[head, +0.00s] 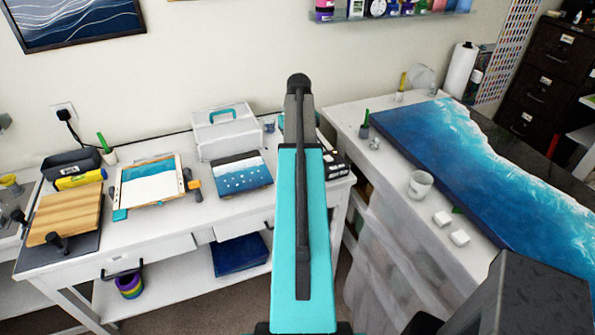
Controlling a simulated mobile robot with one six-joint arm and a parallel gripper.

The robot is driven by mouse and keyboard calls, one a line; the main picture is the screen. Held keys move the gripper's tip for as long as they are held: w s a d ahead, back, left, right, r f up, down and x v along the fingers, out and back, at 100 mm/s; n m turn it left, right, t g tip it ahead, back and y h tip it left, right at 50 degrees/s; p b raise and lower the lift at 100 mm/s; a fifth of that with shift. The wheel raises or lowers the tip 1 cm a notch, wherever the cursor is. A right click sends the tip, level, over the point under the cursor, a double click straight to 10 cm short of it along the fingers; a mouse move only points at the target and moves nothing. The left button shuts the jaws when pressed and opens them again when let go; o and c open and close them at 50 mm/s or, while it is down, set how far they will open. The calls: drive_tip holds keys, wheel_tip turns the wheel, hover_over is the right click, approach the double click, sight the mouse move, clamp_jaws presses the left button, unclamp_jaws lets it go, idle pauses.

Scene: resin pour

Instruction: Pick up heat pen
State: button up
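I cannot say for sure which item is the heat pen. A yellow cylindrical tool with a dark part (80,179) lies at the left back of the white table (160,228), in front of a dark grey bin. A small orange and grey item (193,186) is at the right edge of a board with a blue and white painting. My turquoise and black arm rises through the middle of the view and hides part of the table's right end. My gripper is not in view.
A wooden board (66,212) with black clamps lies at the table's left. A second table with a large blue resin slab (470,165) and a cup (420,184) is at right.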

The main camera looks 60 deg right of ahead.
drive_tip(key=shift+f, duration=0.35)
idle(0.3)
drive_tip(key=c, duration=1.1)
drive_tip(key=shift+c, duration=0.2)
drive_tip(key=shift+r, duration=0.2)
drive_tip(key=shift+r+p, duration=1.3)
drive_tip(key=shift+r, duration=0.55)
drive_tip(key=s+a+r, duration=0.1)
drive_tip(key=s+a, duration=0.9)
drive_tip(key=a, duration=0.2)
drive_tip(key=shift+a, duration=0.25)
